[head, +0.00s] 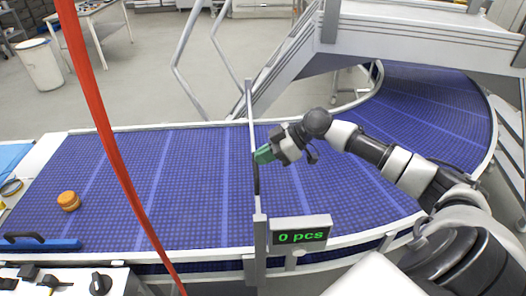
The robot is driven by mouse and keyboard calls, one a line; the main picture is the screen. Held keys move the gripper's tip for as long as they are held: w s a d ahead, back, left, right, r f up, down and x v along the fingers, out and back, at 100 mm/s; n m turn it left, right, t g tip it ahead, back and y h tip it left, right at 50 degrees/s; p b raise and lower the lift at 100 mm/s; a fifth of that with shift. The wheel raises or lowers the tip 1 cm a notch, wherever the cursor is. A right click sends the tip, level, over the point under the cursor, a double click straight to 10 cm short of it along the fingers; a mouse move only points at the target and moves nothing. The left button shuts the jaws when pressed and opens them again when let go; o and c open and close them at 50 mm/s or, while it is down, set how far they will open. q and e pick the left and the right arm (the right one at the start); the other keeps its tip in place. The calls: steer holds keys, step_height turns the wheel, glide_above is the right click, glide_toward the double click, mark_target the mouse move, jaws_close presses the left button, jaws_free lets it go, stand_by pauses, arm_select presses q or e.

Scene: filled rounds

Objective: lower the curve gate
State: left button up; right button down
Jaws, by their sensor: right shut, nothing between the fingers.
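The curve gate (254,135) shows as a narrow pale bar with a dark lower stretch, spanning the blue conveyor belt (190,190) between a far post and a near post (260,240). I cannot tell how high it sits above the belt. My right gripper (263,154), with green fingertips, is shut and empty. Its tips are at the bar's right side, about midway along it; whether they touch it is unclear. My left gripper is out of view.
An orange round item (68,201) lies on the belt at left. A red cable (105,130) hangs across the left side. A counter display (300,235) reads "0 pcs" by the near post. A metal stair structure (400,35) stands behind the belt's curve.

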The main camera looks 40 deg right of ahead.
steer(key=shift+f, duration=0.4)
steer(key=shift+a, duration=0.1)
step_height(320, 180, down, 13)
steer(key=b, duration=1.1)
steer(key=shift+s+r, duration=0.1)
